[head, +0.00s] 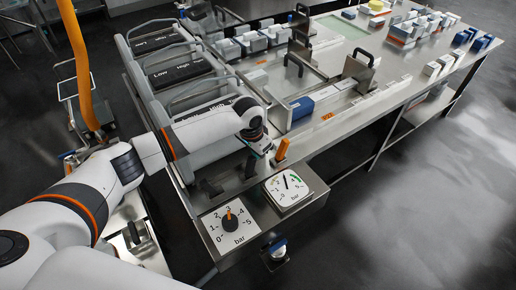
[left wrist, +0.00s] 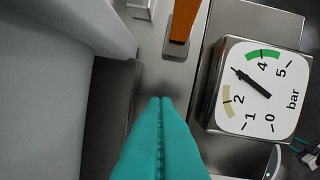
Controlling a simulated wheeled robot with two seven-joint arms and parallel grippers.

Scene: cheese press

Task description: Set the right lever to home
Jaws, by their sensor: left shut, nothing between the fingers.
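An orange lever (head: 282,150) stands up, leaning slightly, at the front of the steel press table. Its lower part and its small base plate also show at the top of the left wrist view (left wrist: 184,22). My left gripper (head: 267,151) is just left of this lever in the head view. In the left wrist view its teal fingers (left wrist: 160,104) are shut and empty, apart from the lever. A dark upright part (head: 250,166) stands below the gripper; I cannot tell if it is another lever.
A white pressure gauge (head: 288,189) sits beside the lever, its needle near 3 bar. A dial with a black and orange knob (head: 229,219) is in front. Blue and white blocks (head: 303,107) lie on the table (head: 345,125).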

